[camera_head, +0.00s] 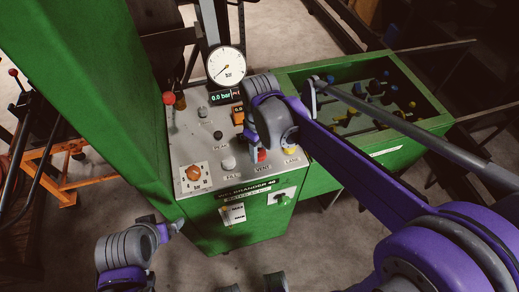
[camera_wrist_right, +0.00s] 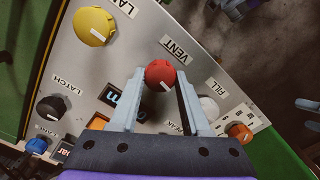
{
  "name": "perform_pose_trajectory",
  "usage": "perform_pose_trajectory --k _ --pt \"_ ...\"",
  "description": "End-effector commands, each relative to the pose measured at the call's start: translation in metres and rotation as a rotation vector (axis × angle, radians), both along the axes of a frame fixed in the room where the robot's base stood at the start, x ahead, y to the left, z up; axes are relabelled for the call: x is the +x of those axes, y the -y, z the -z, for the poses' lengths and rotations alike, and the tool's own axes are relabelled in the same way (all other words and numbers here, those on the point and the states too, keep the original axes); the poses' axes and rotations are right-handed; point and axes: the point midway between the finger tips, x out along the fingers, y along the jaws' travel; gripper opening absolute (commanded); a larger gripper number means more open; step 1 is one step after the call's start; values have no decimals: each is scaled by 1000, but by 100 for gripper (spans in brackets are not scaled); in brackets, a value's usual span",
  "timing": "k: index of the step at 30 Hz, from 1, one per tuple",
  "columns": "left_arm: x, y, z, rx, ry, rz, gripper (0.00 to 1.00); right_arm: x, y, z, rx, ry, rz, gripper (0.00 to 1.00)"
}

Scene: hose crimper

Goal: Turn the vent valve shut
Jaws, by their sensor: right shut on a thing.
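The vent valve is a red round knob (camera_wrist_right: 160,75) above the VENT label on the sloping grey panel. Its short white pointer mark faces down and slightly right in the right wrist view. In the head view the red knob (camera_head: 262,156) is partly hidden by my right gripper (camera_head: 261,150). In the right wrist view my right gripper (camera_wrist_right: 160,80) has one finger on each side of the red knob and is shut on it. My left gripper (camera_head: 174,228) is low at the left in the head view, apart from the panel; its finger opening is unclear.
A yellow knob (camera_wrist_right: 93,26) and a white FILL knob (camera_wrist_right: 208,107) flank the red knob. A dial gauge (camera_head: 225,65) stands behind the panel above a 0.0 bar display (camera_head: 225,97). A green tray (camera_head: 437,112) with fittings lies right.

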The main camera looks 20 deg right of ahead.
Motion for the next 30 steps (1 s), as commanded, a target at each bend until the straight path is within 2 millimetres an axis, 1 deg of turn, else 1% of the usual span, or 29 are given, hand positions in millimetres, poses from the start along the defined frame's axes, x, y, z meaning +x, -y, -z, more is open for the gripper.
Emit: perform_pose_trajectory --k 6,12,28,29,30 --pt "-1 0 2 0 -1 0 100 0 0 0 0 0 -113 0" --pt "-1 0 3 0 -2 0 100 0 0 0 0 0 -170 0" --pt "-1 0 3 0 -2 0 100 0 0 0 -1 1 -190 0" --pt "-1 0 3 0 -2 0 100 0 0 0 -1 1 -190 52" --pt "-1 0 3 0 -2 0 100 0 0 0 -1 1 -190 59"
